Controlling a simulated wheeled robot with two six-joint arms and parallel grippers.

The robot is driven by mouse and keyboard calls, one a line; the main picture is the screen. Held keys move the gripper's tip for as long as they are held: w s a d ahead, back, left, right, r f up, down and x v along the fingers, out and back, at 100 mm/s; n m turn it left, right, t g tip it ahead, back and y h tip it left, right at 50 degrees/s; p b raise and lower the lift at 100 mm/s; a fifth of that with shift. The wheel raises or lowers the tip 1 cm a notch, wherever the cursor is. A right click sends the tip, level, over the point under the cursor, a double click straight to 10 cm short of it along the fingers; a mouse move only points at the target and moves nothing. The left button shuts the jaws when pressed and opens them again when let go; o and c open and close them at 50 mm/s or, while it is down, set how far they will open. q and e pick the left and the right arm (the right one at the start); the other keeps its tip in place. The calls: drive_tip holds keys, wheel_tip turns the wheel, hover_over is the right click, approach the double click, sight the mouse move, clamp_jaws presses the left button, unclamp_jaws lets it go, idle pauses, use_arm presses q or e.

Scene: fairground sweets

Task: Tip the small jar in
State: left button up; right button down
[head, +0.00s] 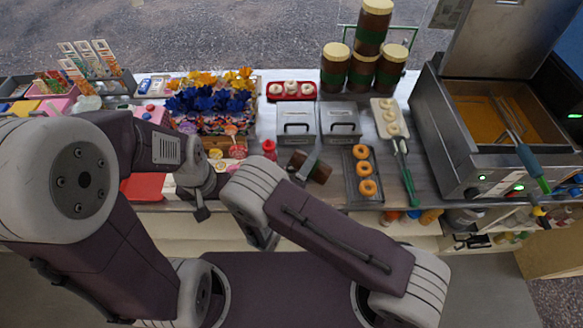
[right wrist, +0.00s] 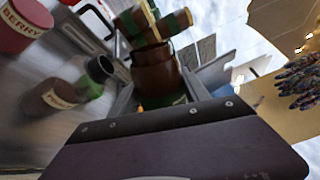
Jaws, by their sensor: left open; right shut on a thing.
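In the head view my right gripper (head: 306,168) is over the counter, in front of the two grey lidded boxes. It is shut on a small brown jar (head: 320,173), which looks tilted. In the right wrist view the brown jar (right wrist: 155,75) sits between the fingers, with a bit of green low on it; its mouth and contents cannot be made out. My left gripper (head: 203,211) hangs near the counter's front edge, left of the right arm, small and partly hidden by its own wrist. It is open, with nothing seen in it.
Grey lidded boxes (head: 297,124) stand behind the held jar. A tray of ring doughnuts (head: 363,186) lies to its right, then a fryer (head: 490,120). A small red jar (head: 269,148) stands to its left. Large brown jars (head: 363,72) are stacked at the back.

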idle(0.3)
drive_tip(key=shift+r+n+p, duration=0.35)
drive_tip(key=shift+n+p, duration=0.2)
drive_tip(key=shift+n, duration=0.05)
idle(0.6)
drive_tip(key=shift+a+r+n+p, duration=0.1)
drive_tip(key=shift+r+n+p, duration=0.15)
drive_tip(key=shift+n+p, duration=0.15)
drive_tip(key=shift+n, duration=0.3)
idle(0.5)
drive_tip(key=shift+w+a+r+n+p, duration=0.15)
drive_tip(key=shift+r+n+p, duration=0.15)
drive_tip(key=shift+n+p, duration=0.2)
idle(0.6)
